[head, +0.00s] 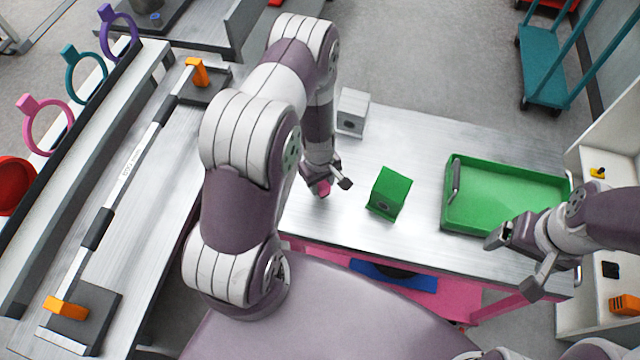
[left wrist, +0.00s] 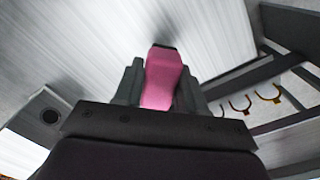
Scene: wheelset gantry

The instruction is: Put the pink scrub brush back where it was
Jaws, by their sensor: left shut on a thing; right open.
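The pink scrub brush (head: 322,188) is mostly hidden by my left gripper (head: 328,184) in the head view. In the left wrist view the pink brush (left wrist: 162,80) sits between the two dark fingers, with a dark end at its tip. My left gripper is shut on it, over the left part of the metal table (head: 420,135). I cannot tell whether the brush touches the table top. My right gripper (head: 512,266) is open and empty, near the front edge of the green tray.
A green block (head: 388,193) stands right of my left gripper, and a grey block (head: 352,111) stands behind it. A gauge bar (head: 125,172) lies on the left bench. A white shelf (head: 590,150) stands far right.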

